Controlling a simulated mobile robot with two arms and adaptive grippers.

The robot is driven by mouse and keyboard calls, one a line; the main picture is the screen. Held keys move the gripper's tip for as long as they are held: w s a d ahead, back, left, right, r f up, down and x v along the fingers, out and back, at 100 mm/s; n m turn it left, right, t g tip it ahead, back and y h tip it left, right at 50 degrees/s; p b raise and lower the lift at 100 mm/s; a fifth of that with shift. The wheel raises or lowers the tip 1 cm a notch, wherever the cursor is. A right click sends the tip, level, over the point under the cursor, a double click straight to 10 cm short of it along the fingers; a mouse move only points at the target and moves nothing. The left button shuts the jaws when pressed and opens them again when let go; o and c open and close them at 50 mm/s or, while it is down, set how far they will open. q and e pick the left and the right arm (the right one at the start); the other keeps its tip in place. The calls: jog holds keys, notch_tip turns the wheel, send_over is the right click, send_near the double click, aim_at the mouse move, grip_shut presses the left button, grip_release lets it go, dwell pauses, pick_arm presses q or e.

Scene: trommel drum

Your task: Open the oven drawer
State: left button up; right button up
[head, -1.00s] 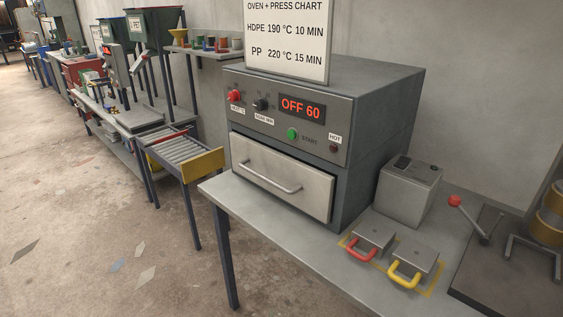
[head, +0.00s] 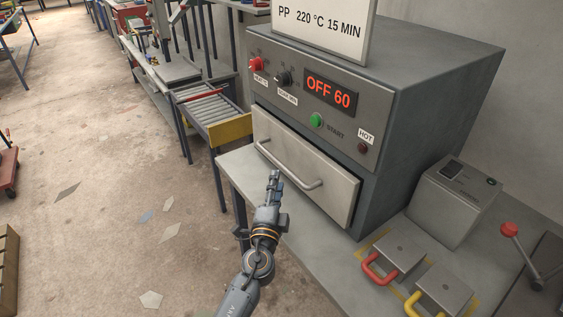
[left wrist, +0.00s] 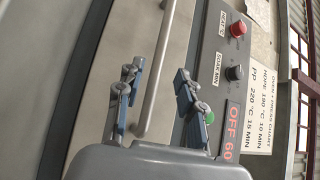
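The oven (head: 440,85) is a grey box on a bench, and its display reads OFF 60. Its pale drawer front (head: 330,190) sits below the control panel and looks closed. A bar handle (head: 290,168) runs across the drawer front. My left gripper (head: 273,177) is in front of the drawer, close to the handle's left half. In the left wrist view my left gripper (left wrist: 160,92) is open, with one finger to each side of the handle bar (left wrist: 157,65) in the picture. Whether a finger touches the bar cannot be told. My right gripper is not in view.
A red-handled plate (head: 394,256) and a yellow-handled plate (head: 438,292) lie on the bench (head: 310,240) right of the drawer. A grey box (head: 455,200) stands behind them. A roller conveyor (head: 212,108) stands left of the oven. The floor in front is open.

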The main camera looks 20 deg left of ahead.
aim_at(281, 164)
pick_arm(q)
jog(key=w, duration=0.6)
jog(key=shift+a+r, duration=0.35)
jog(key=shift+r, duration=0.05)
jog(key=shift+w, duration=0.45)
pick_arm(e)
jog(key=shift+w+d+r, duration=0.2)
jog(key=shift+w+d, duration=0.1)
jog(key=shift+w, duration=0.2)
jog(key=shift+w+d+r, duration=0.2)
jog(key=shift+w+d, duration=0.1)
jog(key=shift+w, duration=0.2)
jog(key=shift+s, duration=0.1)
pick_arm(q)
grip_shut()
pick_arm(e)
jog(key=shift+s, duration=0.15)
